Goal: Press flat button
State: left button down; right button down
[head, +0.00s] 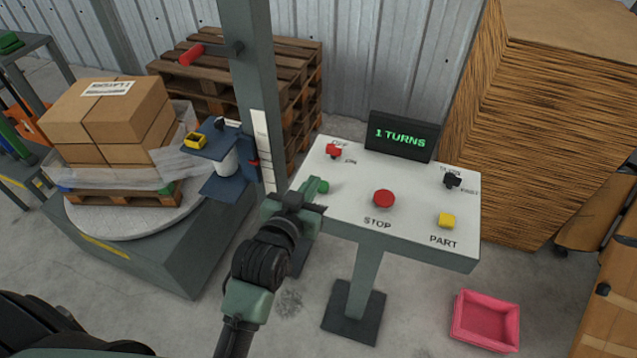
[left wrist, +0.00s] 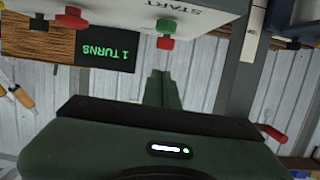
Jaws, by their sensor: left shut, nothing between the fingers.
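A green button (head: 322,186) sits at the panel's left edge, partly hidden by my gripper. In the left wrist view the green button (left wrist: 166,25) is beside the START label. My left gripper (head: 300,198) is shut and empty at the panel's left edge, close to the green button; contact cannot be told. Its shut fingers (left wrist: 161,86) show in the left wrist view. My right gripper is not in view.
A black display (head: 402,136) reads "1 TURNS". A grey column (head: 253,90) with a blue carriage stands left of the panel. A turntable (head: 130,225) holds boxes on a pallet. A pink bin (head: 486,321) lies on the floor. Cardboard stacks (head: 545,120) stand at right.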

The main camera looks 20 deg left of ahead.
aim_at(322, 187)
pick_arm(q)
jog(key=x, duration=0.4)
jog(key=shift+r+p, duration=0.1)
jog(key=shift+p, duration=0.2)
jog(key=f, duration=0.3)
jog(key=shift+w+f+p, duration=0.15)
jog(key=shift+w+p, duration=0.15)
jog(key=shift+w, duration=0.1)
jog(key=shift+s+f, duration=0.1)
jog(key=shift+f, duration=0.45)
